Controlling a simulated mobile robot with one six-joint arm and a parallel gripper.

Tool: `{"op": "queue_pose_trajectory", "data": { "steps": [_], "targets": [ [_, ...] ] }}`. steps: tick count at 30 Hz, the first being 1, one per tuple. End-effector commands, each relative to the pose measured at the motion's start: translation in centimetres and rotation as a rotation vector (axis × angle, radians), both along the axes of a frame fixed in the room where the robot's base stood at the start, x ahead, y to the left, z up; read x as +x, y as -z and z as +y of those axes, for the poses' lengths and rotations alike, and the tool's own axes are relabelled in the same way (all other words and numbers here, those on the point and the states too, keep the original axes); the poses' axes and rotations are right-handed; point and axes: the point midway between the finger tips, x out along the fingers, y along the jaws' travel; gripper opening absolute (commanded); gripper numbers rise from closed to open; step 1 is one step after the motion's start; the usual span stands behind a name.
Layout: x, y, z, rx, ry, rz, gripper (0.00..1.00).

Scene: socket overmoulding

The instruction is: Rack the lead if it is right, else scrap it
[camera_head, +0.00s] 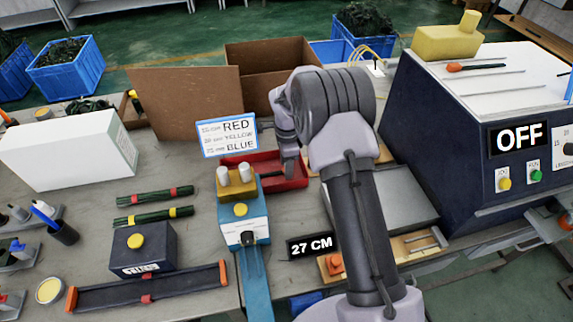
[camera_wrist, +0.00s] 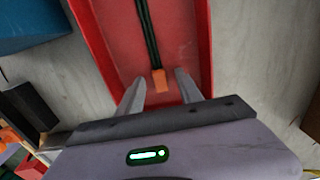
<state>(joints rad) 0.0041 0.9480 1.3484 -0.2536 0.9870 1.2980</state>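In the wrist view a dark lead (camera_wrist: 150,40) with an orange end (camera_wrist: 160,80) lies in a red tray (camera_wrist: 105,35). My gripper (camera_wrist: 160,92) is open, its two fingers apart on either side of the lead's orange end and not touching it. The red tray also shows in the head view (camera_head: 292,182), partly behind my arm; my fingertips are hidden there. A sign (camera_head: 227,135) pairs lengths with RED, YELLOW and BLUE; its top line seems to read 15 cm. A black display (camera_head: 311,246) reads 27 CM.
A blue-and-white device (camera_head: 243,220) stands just left of the tray. Two dark bundles with red (camera_head: 155,195) and yellow (camera_head: 155,215) bands lie farther left. A cardboard box (camera_head: 185,105) stands behind. A large machine (camera_head: 470,130) marked OFF stands at right.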

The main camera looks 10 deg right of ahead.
Motion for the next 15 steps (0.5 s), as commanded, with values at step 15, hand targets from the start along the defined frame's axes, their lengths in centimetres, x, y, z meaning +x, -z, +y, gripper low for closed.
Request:
{"op": "queue_pose_trajectory", "data": {
  "steps": [15],
  "targets": [
    [0.1, -11.3, -0.1, 0.0, 0.0, -0.004, 0.43]
  ]
}}
